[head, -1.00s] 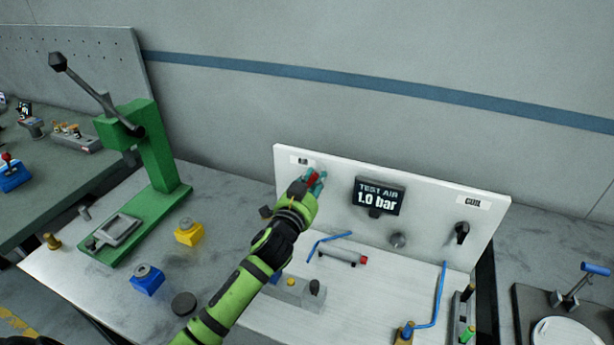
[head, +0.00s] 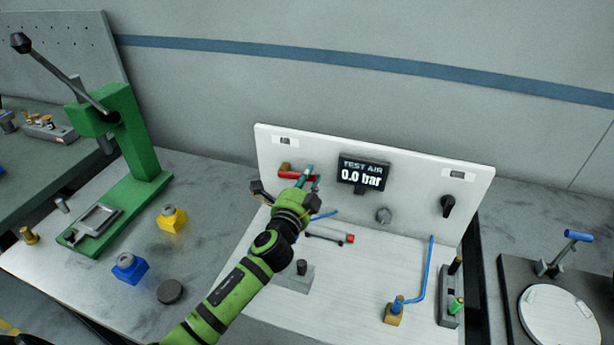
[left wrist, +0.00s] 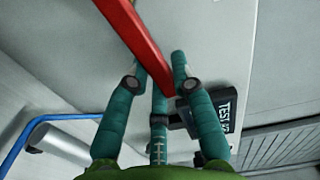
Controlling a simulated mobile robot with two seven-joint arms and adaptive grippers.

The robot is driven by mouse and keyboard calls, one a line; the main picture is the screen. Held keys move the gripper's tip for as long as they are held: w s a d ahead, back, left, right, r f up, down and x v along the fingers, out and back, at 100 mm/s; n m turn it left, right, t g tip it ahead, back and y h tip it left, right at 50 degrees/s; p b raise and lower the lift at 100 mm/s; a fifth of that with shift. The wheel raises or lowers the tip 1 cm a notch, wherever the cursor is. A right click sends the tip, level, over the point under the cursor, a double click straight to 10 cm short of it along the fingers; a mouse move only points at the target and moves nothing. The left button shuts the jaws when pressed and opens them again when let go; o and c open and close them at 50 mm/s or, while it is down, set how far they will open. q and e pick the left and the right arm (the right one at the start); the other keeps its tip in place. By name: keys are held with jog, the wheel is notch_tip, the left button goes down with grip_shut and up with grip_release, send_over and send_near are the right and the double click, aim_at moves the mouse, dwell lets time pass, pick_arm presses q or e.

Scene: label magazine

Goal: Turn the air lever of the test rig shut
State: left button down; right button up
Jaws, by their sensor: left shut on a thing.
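The red air lever (head: 289,174) is on the upright white panel of the test rig (head: 405,165), left of the display. It lies about level, with a brass fitting at its left end. My left gripper (head: 309,178) is shut on the lever near its right end, and the fingers hide that end. In the left wrist view the red lever (left wrist: 136,42) runs diagonally down to my teal fingers (left wrist: 165,80). The display (head: 363,174) reads "TEST AIR 0.0 bar". My right gripper is not in view.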

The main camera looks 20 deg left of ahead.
pick_arm(q)
jog(key=shift+f+m, duration=0.4)
jog(key=shift+m, duration=0.3)
jog(key=shift+f, duration=0.1)
jog(key=c, duration=1)
grip_release()
jog(key=shift+w, duration=0.1)
jog(key=shift+c, duration=0.2)
jog(key=s, duration=1.2)
jog(key=shift+d, duration=0.25)
